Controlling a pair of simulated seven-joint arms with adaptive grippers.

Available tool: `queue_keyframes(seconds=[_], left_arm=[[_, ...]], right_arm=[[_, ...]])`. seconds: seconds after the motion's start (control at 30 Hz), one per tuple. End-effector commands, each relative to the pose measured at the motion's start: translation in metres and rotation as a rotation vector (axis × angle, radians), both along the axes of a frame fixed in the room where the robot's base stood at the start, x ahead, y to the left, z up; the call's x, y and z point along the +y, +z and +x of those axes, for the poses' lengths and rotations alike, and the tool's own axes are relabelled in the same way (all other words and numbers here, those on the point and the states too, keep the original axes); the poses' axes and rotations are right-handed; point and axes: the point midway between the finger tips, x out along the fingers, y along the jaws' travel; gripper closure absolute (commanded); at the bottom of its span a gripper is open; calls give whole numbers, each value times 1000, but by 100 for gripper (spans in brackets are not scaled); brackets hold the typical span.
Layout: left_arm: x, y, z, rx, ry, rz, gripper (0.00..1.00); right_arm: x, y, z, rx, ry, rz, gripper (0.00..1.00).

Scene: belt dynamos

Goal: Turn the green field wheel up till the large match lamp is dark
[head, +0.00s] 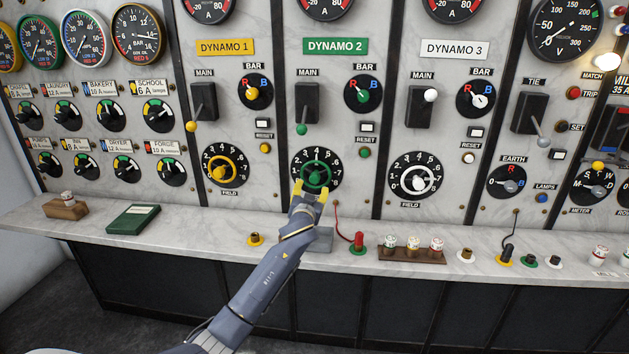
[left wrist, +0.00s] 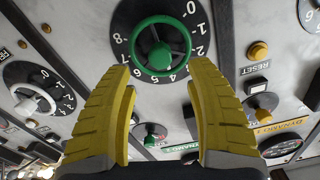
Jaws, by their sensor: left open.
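My left gripper (head: 311,190) is at the lower edge of this wheel. In the left wrist view the green wheel (left wrist: 159,56) appears upside down, ahead of the yellow fingers (left wrist: 160,78). The fingers are open and apart, with nothing between them. Whether they touch the wheel I cannot tell. The large match lamp (head: 607,62) at the upper right glows bright cream white. My right gripper is not in view.
A yellow field wheel (head: 220,172) and a white field wheel (head: 416,180) flank the green one. The DYNAMO 2 main switch (head: 307,103) hangs above it. Below, the marble ledge (head: 190,233) carries a red plug (head: 358,242) on a cord and a wooden fuse rack (head: 411,255).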

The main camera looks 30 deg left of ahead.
Motion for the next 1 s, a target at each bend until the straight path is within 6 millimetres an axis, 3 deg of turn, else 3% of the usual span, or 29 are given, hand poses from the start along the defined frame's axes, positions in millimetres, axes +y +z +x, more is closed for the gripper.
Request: queue_keyframes(seconds=[0.2,0.5,1.0], left_arm=[[16,1,32,0,2,1,45],[29,0,64,0,1,1,45],[36,0,79,0,0,0,45]], right_arm=[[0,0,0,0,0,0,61],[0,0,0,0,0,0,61],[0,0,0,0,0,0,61]])
